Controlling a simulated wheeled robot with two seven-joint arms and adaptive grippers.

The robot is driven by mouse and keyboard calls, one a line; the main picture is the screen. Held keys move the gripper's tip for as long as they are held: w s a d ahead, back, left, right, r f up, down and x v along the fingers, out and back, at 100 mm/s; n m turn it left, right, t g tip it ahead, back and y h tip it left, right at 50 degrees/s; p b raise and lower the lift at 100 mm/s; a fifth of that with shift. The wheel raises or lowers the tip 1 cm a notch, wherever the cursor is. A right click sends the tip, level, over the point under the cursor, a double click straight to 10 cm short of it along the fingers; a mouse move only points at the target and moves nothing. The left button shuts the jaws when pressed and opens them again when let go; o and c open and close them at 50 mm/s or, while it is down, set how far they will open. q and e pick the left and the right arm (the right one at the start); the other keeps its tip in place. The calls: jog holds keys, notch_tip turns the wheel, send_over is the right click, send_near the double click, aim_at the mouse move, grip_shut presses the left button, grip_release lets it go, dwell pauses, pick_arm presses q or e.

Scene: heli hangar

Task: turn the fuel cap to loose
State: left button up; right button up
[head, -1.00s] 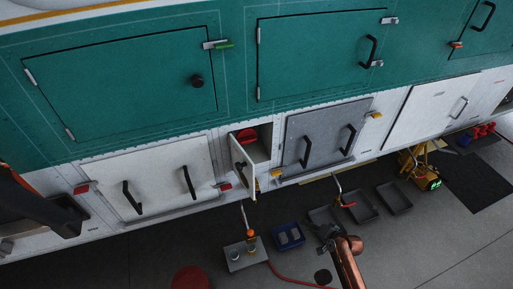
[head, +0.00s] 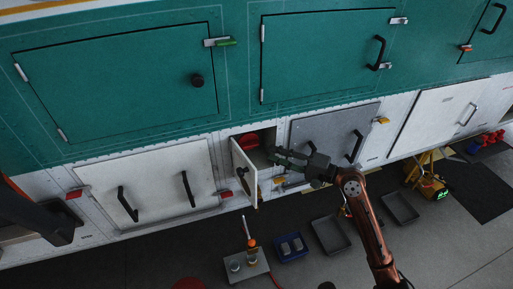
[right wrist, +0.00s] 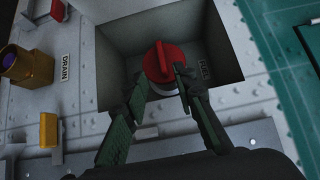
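The red round fuel cap (head: 248,138) sits inside a small recess in the white lower panel, behind an open white door (head: 243,172). In the right wrist view the cap (right wrist: 160,58) shows a raised bar across its face. My right gripper (head: 278,155) is at the right side of the recess opening. In the right wrist view its two fingers (right wrist: 160,78) are spread and empty, pointing at the cap. The right fingertip overlaps the cap's lower right edge in the picture; I cannot tell whether it touches. Only a dark part of my left arm shows at the left edge.
A grey panel with black handles (head: 353,147) lies right of the recess. A yellow fitting (right wrist: 17,62) beside a DRAIN label and a yellow latch (right wrist: 48,130) show in the right wrist view. Trays (head: 330,235) and a blue bin (head: 290,246) stand on the floor.

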aim_at(254, 146)
jog(key=x, duration=0.8)
jog(key=shift+r, duration=0.1)
jog(key=shift+d, duration=0.1)
grip_shut()
